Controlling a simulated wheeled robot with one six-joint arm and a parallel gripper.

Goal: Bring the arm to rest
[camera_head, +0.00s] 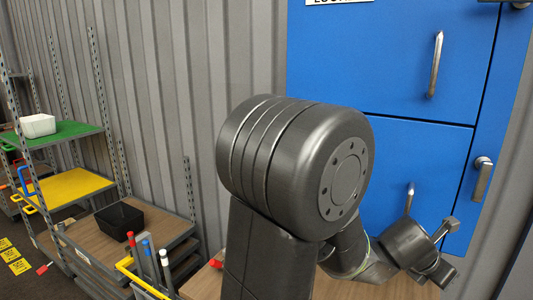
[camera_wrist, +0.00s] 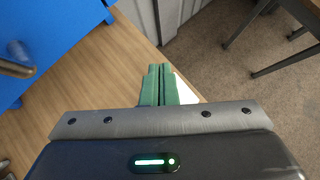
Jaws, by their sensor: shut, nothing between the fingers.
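My gripper (camera_wrist: 160,70) shows in the wrist view with its two green fingers side by side. They are shut, with nothing between them. Beyond the fingers are a wooden surface and a grey floor. In the head view my dark arm stands large in the middle, bent over to the lower right. Its far end is in front of the blue locker (camera_head: 415,165), but the fingers cannot be made out there. No tulips are in view.
A wooden tabletop (camera_wrist: 93,88) lies below the gripper, with a white object (camera_wrist: 187,90) partly hidden by the fingers. A shelf rack at the left holds a black bin (camera_head: 119,221), a white box (camera_head: 37,125) and a yellow board (camera_head: 72,187).

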